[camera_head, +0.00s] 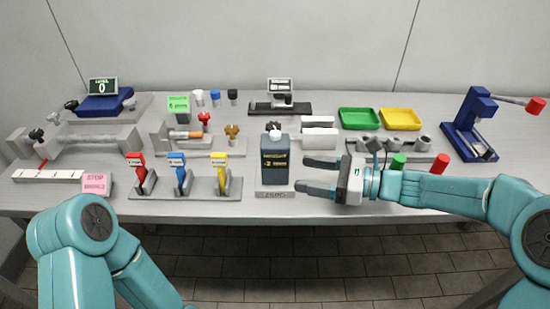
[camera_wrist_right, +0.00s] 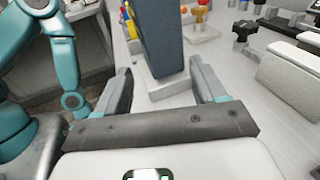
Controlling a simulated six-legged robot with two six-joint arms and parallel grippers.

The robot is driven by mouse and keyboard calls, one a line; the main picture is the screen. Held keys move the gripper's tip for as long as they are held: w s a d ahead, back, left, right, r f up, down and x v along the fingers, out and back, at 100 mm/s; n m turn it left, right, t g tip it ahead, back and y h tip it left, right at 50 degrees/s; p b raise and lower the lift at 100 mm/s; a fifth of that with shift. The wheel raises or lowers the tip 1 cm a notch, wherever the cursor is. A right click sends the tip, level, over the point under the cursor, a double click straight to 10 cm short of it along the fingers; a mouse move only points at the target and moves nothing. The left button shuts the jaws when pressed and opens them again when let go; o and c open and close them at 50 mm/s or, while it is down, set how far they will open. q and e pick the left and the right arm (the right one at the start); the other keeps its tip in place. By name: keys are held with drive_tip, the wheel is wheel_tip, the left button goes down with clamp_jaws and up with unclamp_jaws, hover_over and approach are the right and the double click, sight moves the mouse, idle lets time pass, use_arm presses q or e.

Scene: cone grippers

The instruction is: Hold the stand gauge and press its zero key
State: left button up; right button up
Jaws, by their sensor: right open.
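The stand gauge (camera_head: 274,172) is an upright dark grey box with a yellow readout on its front, on a light grey base (camera_head: 275,195) with small lettering. A small dark and white part (camera_head: 273,127) shows at its top; I cannot tell if it is the zero key. My right gripper (camera_head: 302,174) is open and empty at the gauge's right side, fingers pointing left towards it. In the right wrist view the gauge (camera_wrist_right: 155,40) rises ahead, in line with the gap between the open fingers (camera_wrist_right: 162,82). My left arm shows at lower left, but its gripper is out of view.
A rack with red, blue and yellow tagged levers (camera_head: 182,195) stands left of the gauge. White blocks (camera_head: 320,138) and a grey fixture with knobs (camera_head: 395,148) are behind my right gripper. Green (camera_head: 359,118) and yellow (camera_head: 400,118) trays lie further back. The table's front edge is close.

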sight(288, 172)
drive_tip(key=x, duration=0.5)
drive_tip(key=shift+a+f, duration=0.1)
drive_tip(key=shift+a, duration=0.1)
drive_tip(key=shift+b+x, duration=0.3)
drive_tip(key=shift+x, duration=0.55)
use_arm(q)
drive_tip(key=shift+s+f, duration=0.2)
drive_tip(key=shift+f, duration=0.3)
use_arm(e)
drive_tip(key=shift+w, duration=0.1)
drive_tip(key=c, duration=0.6)
use_arm(q)
clamp_jaws()
use_arm(e)
drive_tip(key=shift+o, duration=0.2)
drive_tip(key=shift+d, duration=0.1)
